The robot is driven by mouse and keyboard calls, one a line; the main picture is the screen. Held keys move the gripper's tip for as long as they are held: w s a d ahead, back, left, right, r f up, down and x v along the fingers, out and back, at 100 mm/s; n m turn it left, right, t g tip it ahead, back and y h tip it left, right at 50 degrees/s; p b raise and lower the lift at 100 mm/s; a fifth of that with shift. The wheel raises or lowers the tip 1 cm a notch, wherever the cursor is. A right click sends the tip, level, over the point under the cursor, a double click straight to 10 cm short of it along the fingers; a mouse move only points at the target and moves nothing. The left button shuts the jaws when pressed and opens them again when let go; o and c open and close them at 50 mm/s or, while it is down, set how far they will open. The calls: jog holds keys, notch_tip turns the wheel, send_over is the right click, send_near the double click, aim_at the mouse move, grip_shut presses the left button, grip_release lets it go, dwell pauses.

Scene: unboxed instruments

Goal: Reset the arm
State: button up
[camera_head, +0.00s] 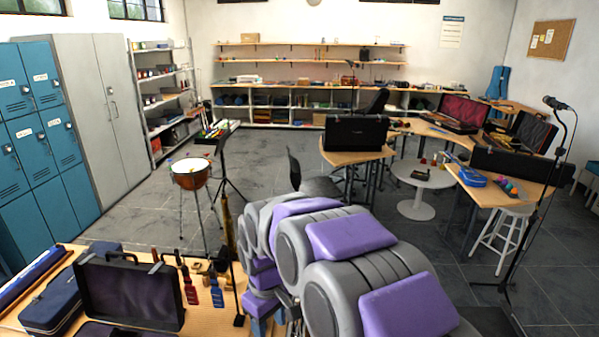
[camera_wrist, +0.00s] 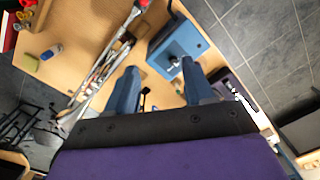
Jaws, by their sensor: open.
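My gripper (camera_wrist: 160,92) shows in the wrist view with its two blue fingers apart and nothing between them. It hangs above a wooden table (camera_wrist: 88,22) with instruments on it. A blue case or box (camera_wrist: 178,50) lies beyond the fingertips, and thin metal rods (camera_wrist: 102,68) lie to the left of the left finger. In the head view my grey and purple arm fills the lower middle, and the fingers are hidden behind it. Whether the gripper touches anything below cannot be told.
In the head view an open black case (camera_head: 130,290) and small bottles (camera_head: 216,292) stand on the near-left table. A drum (camera_head: 190,173) stands behind it. A microphone stand (camera_head: 560,150) is at right. Grey floor (camera_head: 130,212) is open at left-centre.

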jog(key=s+d+r+m+b, duration=0.1)
jog(key=s+d+r+m, duration=0.15)
jog(key=s+d, duration=0.45)
jog(key=s+d+r+m, duration=0.1)
jog(key=s+d+m, duration=0.2)
jog(key=s+d, duration=0.45)
jog(key=s+d+f+m, duration=0.1)
jog(key=s+d+m, duration=0.1)
jog(key=s, duration=0.5)
jog(key=s+d+f+m+g+b, duration=0.1)
jog(key=s+d+f+m, duration=0.1)
jog(key=s+d, duration=0.2)
jog(key=s, duration=0.3)
jog(key=shift+s+d, duration=0.2)
jog(key=shift+d, duration=0.15)
jog(key=shift+m, duration=0.25)
